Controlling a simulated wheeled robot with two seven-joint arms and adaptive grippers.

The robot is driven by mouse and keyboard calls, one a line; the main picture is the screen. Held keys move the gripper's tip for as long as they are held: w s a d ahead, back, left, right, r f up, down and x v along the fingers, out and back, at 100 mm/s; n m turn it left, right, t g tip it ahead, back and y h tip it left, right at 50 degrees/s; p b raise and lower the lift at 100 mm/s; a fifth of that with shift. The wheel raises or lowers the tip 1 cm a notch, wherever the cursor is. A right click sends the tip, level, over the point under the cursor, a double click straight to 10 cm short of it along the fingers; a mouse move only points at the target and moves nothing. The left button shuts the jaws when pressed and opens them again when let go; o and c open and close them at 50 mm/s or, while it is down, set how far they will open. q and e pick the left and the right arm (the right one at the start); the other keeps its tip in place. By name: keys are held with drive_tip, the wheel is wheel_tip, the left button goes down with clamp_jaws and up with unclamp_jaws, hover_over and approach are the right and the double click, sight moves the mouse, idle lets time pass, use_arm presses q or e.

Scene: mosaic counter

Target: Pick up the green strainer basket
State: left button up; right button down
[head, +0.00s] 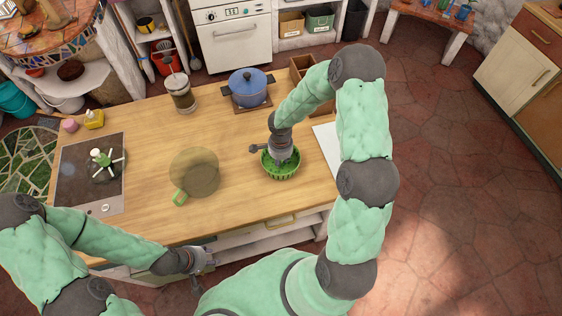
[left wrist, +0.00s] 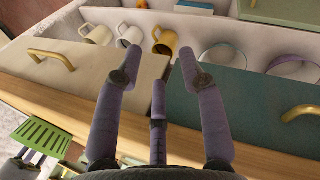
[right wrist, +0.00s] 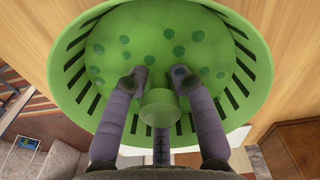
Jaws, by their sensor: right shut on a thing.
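The green strainer basket (head: 281,175) is at the right part of the wooden counter (head: 140,215). My right gripper (head: 283,152) reaches down into it from above. In the right wrist view, the basket (right wrist: 160,22) is seen from above, with slotted sides, a dotted floor and a short central post (right wrist: 160,107). My right gripper (right wrist: 160,82) is shut on the post, fingers on either side. I cannot tell whether the basket touches the counter. My left gripper (head: 203,268) is at the counter's front edge, open and empty. Its spread fingers (left wrist: 158,60) show in the left wrist view.
A clear round vessel with a green handle (head: 195,172) stands left of the basket. A blue pot (head: 248,88) and a glass press (head: 180,95) stand behind. The hob (head: 90,180) is at left. Mugs (left wrist: 163,38) lie in an open drawer near my left gripper.

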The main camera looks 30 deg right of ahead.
drive_tip(key=shift+r, duration=0.15)
drive_tip(key=shift+w+r, duration=0.1)
drive_tip(key=shift+r, duration=0.5)
drive_tip(key=s+a+r+b, duration=0.1)
drive_tip(key=s+a+r, duration=0.6)
drive_tip(key=s+r, duration=0.4)
drive_tip(key=shift+s+r, duration=0.25)
drive_tip(key=shift+s, duration=0.35)
